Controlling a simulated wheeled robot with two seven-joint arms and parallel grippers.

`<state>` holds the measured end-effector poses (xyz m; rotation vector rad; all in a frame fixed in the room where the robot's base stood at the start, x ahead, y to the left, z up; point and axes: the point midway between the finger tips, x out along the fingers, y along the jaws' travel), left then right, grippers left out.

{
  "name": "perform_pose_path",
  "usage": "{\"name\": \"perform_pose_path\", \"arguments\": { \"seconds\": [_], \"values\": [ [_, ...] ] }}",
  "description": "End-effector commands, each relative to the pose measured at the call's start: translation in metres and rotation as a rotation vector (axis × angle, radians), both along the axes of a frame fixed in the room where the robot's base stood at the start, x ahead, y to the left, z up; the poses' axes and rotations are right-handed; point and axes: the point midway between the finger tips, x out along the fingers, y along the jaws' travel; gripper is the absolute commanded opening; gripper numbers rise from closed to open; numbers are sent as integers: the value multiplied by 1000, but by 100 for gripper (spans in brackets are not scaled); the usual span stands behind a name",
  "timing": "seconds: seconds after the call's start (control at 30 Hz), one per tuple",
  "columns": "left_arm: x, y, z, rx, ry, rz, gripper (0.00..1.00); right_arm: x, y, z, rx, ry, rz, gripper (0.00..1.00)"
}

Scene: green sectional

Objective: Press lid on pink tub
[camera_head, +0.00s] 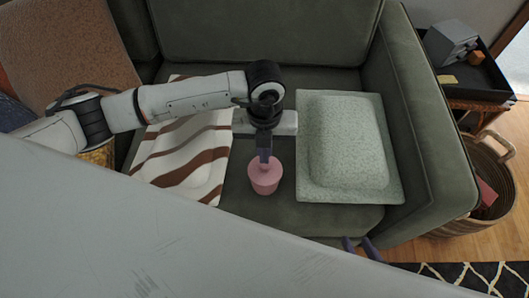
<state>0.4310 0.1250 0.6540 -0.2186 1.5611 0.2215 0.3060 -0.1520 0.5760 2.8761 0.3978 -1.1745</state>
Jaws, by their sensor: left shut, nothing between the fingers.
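The pink tub (265,181) stands upright on the green sofa seat, between a striped cloth and a pale cushion. Its top looks covered by a pink lid (266,165), but the seam is too small to tell how it sits. My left gripper (265,156) points down over the tub, shut and empty. Its fingertips are at the lid's top and seem to touch it; they hide part of the lid. My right gripper (360,247) shows only as two fingertips, apart from each other, at the front edge of the seat.
The sofa (265,35) has a backrest behind and an armrest at right. A wicker basket (490,165) and a black tray (480,75) stand beyond the armrest.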

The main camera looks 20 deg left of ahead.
Motion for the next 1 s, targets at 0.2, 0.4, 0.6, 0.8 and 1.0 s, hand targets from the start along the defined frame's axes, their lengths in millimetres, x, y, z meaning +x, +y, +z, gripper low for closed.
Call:
{"name": "perform_pose_path", "arguments": {
  "seconds": [0.2, 0.4, 0.6, 0.8, 1.0],
  "values": [
    [1, 0, 17, -1, -1, 0, 0, 0, 0, 14, 0, 0, 0, 31],
    [1, 0, 29, -1, -1, 0, 0, 0, 0, 23, 0, 0, 0, 31],
    [1, 0, 37, -2, -2, 0, 0, 0, 0, 28, 1, 0, -1, 31],
    [1, 0, 36, -2, -2, 0, 0, 0, 0, 27, 1, 0, -1, 31],
    [1, 0, 36, -2, -2, 0, 0, 0, 0, 27, 0, 1, -1, 31]
  ]
}}
